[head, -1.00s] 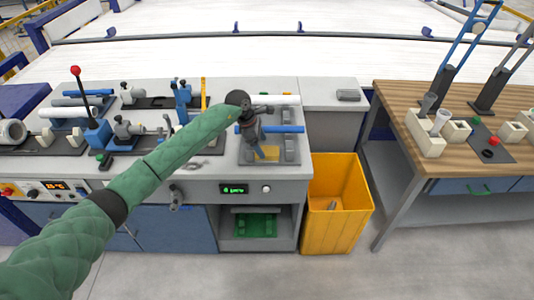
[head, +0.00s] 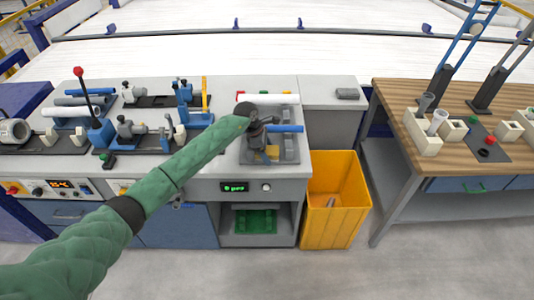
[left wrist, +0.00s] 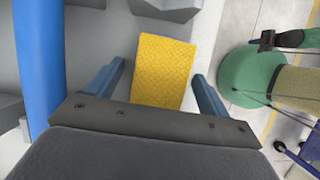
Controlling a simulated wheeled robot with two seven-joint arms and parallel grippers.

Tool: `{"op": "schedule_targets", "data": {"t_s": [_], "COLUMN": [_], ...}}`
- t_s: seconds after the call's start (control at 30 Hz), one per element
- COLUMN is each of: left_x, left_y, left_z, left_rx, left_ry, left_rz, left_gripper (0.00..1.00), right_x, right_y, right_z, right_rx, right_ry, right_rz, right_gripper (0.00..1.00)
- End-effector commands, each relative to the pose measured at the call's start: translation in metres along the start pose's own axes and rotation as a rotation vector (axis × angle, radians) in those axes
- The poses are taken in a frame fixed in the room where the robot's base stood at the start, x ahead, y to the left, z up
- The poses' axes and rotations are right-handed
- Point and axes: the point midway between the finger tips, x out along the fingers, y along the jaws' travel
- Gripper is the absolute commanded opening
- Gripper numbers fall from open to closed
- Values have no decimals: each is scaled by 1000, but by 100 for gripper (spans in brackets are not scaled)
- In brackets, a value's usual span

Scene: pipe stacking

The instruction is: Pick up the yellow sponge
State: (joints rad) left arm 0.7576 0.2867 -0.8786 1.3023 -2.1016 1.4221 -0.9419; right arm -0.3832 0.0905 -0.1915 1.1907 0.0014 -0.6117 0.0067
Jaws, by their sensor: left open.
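The yellow sponge (head: 272,152) lies on the grey fixture at the front of the workbench, partly hidden by my left gripper (head: 264,148) in the head view. In the left wrist view the sponge (left wrist: 162,68) is a textured yellow block between the two blue fingers of my left gripper (left wrist: 158,88). The fingers are open, with a gap to the sponge on each side. I cannot tell how high they are above it. My right gripper is in neither view.
A blue pipe (head: 286,128) lies beside the sponge and shows along the left of the wrist view (left wrist: 38,60). A white pipe (head: 275,99) lies behind it. A yellow bin (head: 333,215) stands at the bench's right front. A wooden table (head: 450,105) is farther right.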

Motion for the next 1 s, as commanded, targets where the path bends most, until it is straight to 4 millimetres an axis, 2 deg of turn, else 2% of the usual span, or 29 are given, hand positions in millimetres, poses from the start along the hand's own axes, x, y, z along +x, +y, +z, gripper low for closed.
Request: {"op": "schedule_targets", "data": {"t_s": [0.93, 1.0], "left_x": [4, 4], "left_y": [0, 0], "left_z": [-1, -1], "left_rx": [0, 0], "left_ry": [0, 0], "left_rz": [0, -1], "left_gripper": [80, 66], "right_x": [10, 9], "right_y": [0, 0], "right_z": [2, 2], "right_rx": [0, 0], "right_ry": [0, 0], "right_rz": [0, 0], "right_gripper": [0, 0]}}
